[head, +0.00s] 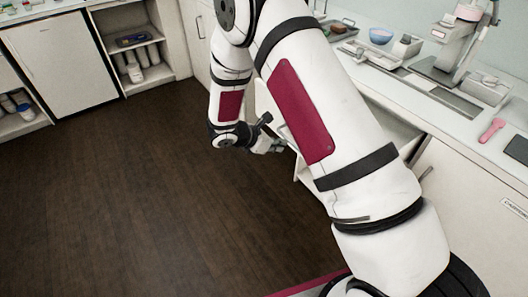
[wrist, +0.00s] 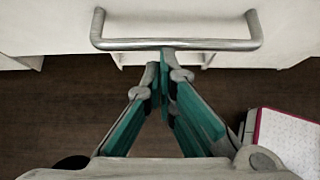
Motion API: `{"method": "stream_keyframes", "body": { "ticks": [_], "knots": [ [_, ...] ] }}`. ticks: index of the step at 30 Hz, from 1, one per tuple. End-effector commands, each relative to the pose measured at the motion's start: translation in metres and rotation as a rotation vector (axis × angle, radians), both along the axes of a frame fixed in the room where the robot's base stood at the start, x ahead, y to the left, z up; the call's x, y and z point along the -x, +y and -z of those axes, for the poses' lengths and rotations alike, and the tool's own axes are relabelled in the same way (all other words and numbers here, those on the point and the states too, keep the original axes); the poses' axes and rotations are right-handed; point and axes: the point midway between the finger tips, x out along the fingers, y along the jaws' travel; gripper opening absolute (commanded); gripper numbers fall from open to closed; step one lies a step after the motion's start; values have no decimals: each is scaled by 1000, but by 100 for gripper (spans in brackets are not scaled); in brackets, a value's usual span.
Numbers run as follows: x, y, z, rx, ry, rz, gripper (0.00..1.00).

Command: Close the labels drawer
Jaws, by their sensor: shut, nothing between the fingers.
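A cream drawer (head: 303,172) stands pulled out from the counter on the right, mostly hidden behind my arm in the head view. I cannot read a label on it. In the wrist view a cream front (wrist: 200,22) with a grey metal bar handle (wrist: 215,45) crosses the top. My gripper (head: 272,148) is at the outer side of the drawer, low above the floor. In the wrist view its teal-padded fingers (wrist: 165,62) are together and empty. The tips are just at the middle of the bar; I cannot tell whether they touch it.
The dark wood floor (head: 140,190) is clear to the left. The counter (head: 470,115) at right holds a machine (head: 460,45), a blue bowl (head: 381,35) and a pink tool (head: 491,130). A white cabinet door (head: 62,62) and open shelves (head: 135,50) stand at the back.

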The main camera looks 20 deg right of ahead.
Motion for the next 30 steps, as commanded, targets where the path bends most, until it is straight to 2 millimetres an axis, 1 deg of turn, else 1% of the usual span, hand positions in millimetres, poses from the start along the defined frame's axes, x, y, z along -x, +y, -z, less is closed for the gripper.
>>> {"method": "stream_keyframes", "body": {
  "ticks": [1, 18, 24, 30],
  "knots": [
    [-5, -17, 0, 3, -3, 5, 0],
    [-55, -167, 1, 2, -4, 5, 0],
    [-68, -209, 1, 2, -3, 3, 0],
    [-78, -239, 1, 2, -1, 2, 0]
  ]
}}
